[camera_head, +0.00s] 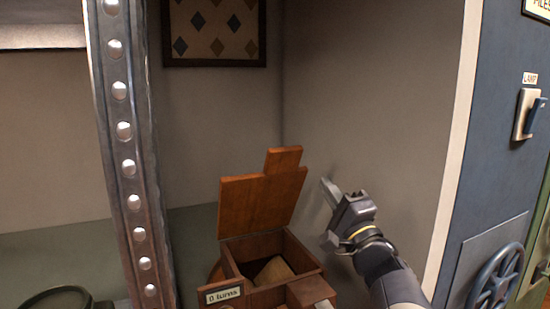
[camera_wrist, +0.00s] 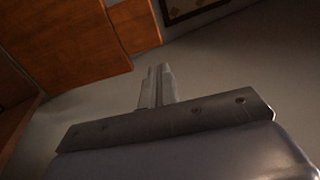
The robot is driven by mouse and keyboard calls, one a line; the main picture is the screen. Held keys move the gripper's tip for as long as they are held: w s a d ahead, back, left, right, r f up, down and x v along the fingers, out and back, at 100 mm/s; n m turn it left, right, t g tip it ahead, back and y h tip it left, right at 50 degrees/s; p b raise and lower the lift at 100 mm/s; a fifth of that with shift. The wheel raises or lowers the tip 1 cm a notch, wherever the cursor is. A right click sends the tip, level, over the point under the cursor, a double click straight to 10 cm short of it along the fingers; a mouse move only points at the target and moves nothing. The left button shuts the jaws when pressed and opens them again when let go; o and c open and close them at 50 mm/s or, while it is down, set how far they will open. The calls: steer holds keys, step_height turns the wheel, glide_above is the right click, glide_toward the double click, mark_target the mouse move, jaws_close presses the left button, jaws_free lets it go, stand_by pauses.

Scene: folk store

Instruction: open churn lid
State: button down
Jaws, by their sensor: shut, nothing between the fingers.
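The churn (camera_head: 272,292) is a brown wooden box at the bottom middle of the head view, with a label reading "0 turns" on its front. Its lid (camera_head: 258,205) stands raised, tilted up at the back of the box, and the opening shows. A pale tan block-like thing (camera_head: 273,271) lies inside. My gripper (camera_head: 328,188) is shut and empty, to the right of the raised lid and apart from it. In the wrist view the shut fingers (camera_wrist: 156,86) point at the grey wall, with the wooden lid (camera_wrist: 80,45) at upper left.
A riveted metal post (camera_head: 127,150) stands at left in front of the churn's alcove. A blue panel at right carries a lamp switch (camera_head: 530,114) and a handwheel (camera_head: 495,280). A framed diamond-pattern picture (camera_head: 213,32) hangs on the back wall. A dark round object (camera_head: 58,299) is at lower left.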

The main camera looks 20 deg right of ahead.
mark_target(302, 150)
steer(key=p+x, duration=0.1)
steer(key=x, duration=0.8)
steer(key=shift+w, duration=0.25)
steer(key=shift+r, duration=0.15)
steer(key=w+r+p, duration=0.1)
steer(key=p, duration=0.2)
steer(key=w+r+g+p, duration=0.1)
steer(key=w+p, duration=0.1)
steer(key=p, duration=0.2)
steer(key=w+r+g+p, duration=0.1)
steer(key=w+p, duration=0.1)
steer(key=p, duration=0.2)
steer(key=shift+w+r, duration=0.2)
steer(key=shift+w, duration=0.05)
steer(key=p+x, duration=0.4)
steer(key=x, duration=0.2)
steer(key=shift+w+f+g, duration=0.3)
steer(key=shift+w, duration=0.1)
steer(key=shift+a, duration=0.15)
